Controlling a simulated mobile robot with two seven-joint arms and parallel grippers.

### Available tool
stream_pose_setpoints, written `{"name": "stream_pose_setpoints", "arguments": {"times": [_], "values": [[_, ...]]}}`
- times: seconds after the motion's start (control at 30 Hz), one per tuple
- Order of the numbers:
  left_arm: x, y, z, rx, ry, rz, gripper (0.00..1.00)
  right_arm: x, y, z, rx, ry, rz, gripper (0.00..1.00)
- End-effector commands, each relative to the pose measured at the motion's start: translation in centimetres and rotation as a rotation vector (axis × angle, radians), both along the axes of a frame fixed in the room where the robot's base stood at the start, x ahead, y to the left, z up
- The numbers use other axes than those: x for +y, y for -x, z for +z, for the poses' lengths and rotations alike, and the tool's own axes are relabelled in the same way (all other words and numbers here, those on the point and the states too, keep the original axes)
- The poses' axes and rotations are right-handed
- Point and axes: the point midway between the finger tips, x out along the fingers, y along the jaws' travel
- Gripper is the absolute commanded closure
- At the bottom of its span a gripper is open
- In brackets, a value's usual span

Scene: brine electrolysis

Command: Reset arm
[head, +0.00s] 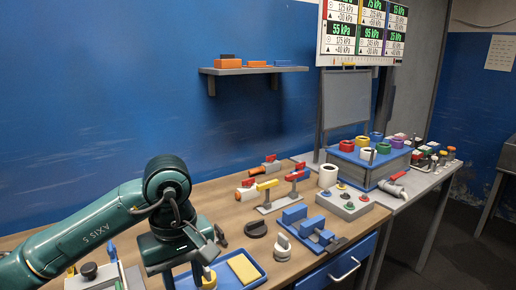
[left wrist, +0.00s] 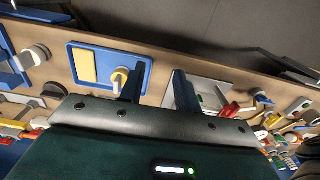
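My left gripper (head: 193,262) hangs over the wooden bench at the lower left of the head view, on my green arm coming in from the left. In the left wrist view its two dark fingers (left wrist: 157,88) stand apart with nothing visible between them, so it is open and empty. Below it is a blue tray (head: 262,284) with a yellow pad (head: 244,268) and a yellow-topped object (head: 208,278), partly hidden by the gripper in the head view. The tray also shows in the left wrist view (left wrist: 107,54). My right gripper is in neither view.
Several red- and yellow-handled valves (head: 266,186), a blue vise-like block (head: 304,226) and a button box (head: 346,202) stand on the bench. A blue case (head: 368,164) with coloured rings is at the right. A wall shelf (head: 254,70) hangs behind. The air above the bench middle is clear.

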Motion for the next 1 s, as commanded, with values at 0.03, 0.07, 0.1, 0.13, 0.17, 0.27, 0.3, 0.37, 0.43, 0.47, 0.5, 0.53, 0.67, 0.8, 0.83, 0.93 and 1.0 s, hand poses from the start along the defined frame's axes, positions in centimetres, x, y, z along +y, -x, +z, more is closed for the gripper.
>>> {"name": "stream_pose_setpoints", "arguments": {"times": [0.03, 0.07, 0.1, 0.13, 0.17, 0.27, 0.3, 0.37, 0.43, 0.47, 0.5, 0.53, 0.67, 0.8, 0.83, 0.93, 1.0], "values": [[0.0, 0.0, 0.0, 0.000, 0.000, 0.000, 0.67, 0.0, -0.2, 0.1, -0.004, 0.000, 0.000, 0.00], [-0.9, 0.6, -0.7, 0.029, 0.041, 0.002, 0.67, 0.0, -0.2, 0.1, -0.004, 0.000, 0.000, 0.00], [-2.2, 1.5, -1.5, 0.072, 0.110, 0.011, 0.67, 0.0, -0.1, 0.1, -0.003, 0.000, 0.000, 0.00], [-3.2, 2.1, -2.0, 0.102, 0.158, 0.019, 0.67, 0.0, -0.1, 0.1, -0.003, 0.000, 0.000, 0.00], [-4.2, 2.7, -2.4, 0.134, 0.207, 0.031, 0.67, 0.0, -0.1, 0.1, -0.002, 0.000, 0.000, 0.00], [-7.6, 5.1, -3.2, 0.264, 0.387, 0.084, 0.67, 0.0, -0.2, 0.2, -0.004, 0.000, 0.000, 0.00], [-9.0, 6.2, -3.3, 0.326, 0.463, 0.115, 0.67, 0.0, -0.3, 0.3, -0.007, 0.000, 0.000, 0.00], [-11.1, 7.7, -3.1, 0.433, 0.583, 0.174, 0.67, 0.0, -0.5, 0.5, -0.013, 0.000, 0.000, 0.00], [-13.4, 9.5, -2.4, 0.585, 0.731, 0.263, 0.67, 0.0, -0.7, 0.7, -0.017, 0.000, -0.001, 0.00], [-14.4, 10.2, -1.8, 0.659, 0.799, 0.312, 0.67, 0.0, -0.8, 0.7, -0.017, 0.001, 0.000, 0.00], [-15.6, 11.0, -0.9, 0.774, 0.891, 0.387, 0.67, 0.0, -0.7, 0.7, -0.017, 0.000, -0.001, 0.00], [-16.3, 11.4, 0.0, 0.869, 0.962, 0.452, 0.67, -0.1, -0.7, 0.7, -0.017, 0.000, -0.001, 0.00], [-17.5, 10.6, 3.7, 1.339, 1.234, 0.803, 0.67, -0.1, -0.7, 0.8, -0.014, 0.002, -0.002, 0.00], [-15.0, 6.4, 4.4, 1.900, 1.417, 1.257, 0.67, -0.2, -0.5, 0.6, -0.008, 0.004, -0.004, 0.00], [-14.0, 5.3, 3.8, 2.023, 1.439, 1.363, 0.67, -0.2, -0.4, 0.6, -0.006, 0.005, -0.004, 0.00], [-10.2, 2.4, -0.4, -2.168, -1.287, -1.528, 0.67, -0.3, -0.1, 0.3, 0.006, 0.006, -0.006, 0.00], [-7.3, 1.5, -4.9, -1.947, -1.005, -1.408, 0.67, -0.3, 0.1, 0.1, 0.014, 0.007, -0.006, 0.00]]}}
